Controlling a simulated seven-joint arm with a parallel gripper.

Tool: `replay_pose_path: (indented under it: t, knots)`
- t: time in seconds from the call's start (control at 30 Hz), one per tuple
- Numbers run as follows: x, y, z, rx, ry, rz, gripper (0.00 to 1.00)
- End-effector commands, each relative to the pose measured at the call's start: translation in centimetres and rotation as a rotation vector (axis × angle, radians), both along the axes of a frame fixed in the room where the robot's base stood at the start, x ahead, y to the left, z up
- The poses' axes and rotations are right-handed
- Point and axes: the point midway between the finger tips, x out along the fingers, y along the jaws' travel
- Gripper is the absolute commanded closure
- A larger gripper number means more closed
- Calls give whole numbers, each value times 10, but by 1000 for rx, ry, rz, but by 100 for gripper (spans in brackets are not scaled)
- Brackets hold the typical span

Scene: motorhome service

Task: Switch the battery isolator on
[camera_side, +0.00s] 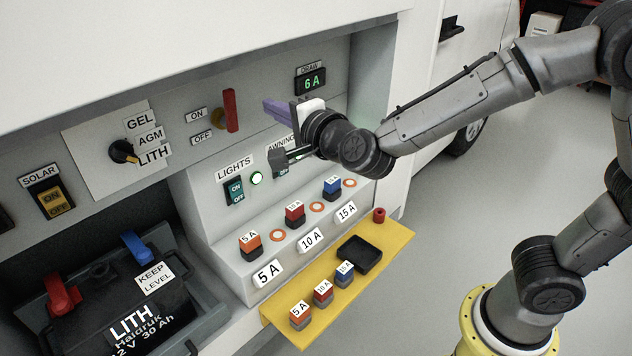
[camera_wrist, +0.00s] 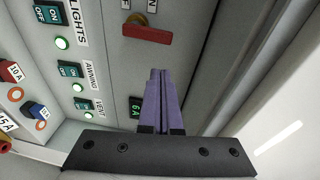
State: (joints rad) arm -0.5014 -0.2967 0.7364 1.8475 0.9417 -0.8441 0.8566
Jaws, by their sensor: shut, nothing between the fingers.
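The battery isolator has a red handle (camera_side: 230,110) on the upper panel, with an orange part behind it. The handle stands upright in the side view, beside the ON label (camera_side: 196,115) and the OFF label (camera_side: 201,138). The red handle (camera_wrist: 147,29) also shows in the wrist view, above the fingertips and across the picture. My gripper (camera_side: 267,105) has its purple fingers shut and empty, to the right of the handle and apart from it. The shut fingers (camera_wrist: 158,74) point towards the panel in the wrist view. My wrist hides part of the switch panel.
A draw display (camera_side: 311,81) reads 6 A above my gripper. Below are a lights switch (camera_side: 235,191), several coloured fuses and a yellow shelf (camera_side: 283,325). A battery-type dial (camera_side: 122,151) is on the left, above the battery (camera_side: 125,300). The panel between handle and fingers looks clear.

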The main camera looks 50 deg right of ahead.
Motion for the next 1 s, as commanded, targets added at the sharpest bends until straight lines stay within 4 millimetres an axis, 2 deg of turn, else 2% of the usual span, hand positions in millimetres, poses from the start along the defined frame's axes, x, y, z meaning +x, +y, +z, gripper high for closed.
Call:
replay_pose_path:
  t: [0.03, 0.13, 0.27, 0.33, 0.47, 0.7, 0.8, 0.9, 1.0]
  knots:
    - [-5, -2, 10, -48, 28, 64, 100]
    - [-22, 1, 20, -178, 100, 209, 100]
    - [-55, -1, 22, -375, 197, 385, 100]
    - [-78, -5, 18, -491, 253, 473, 100]
    - [-128, -20, 4, -711, 372, 626, 100]
    - [-233, -68, -39, -1078, 651, 856, 100]
    - [-268, -86, -53, -1173, 757, 922, 100]
    - [-292, -99, -63, -1227, 835, 966, 100]
    - [-304, -105, -67, -1251, 875, 988, 100]
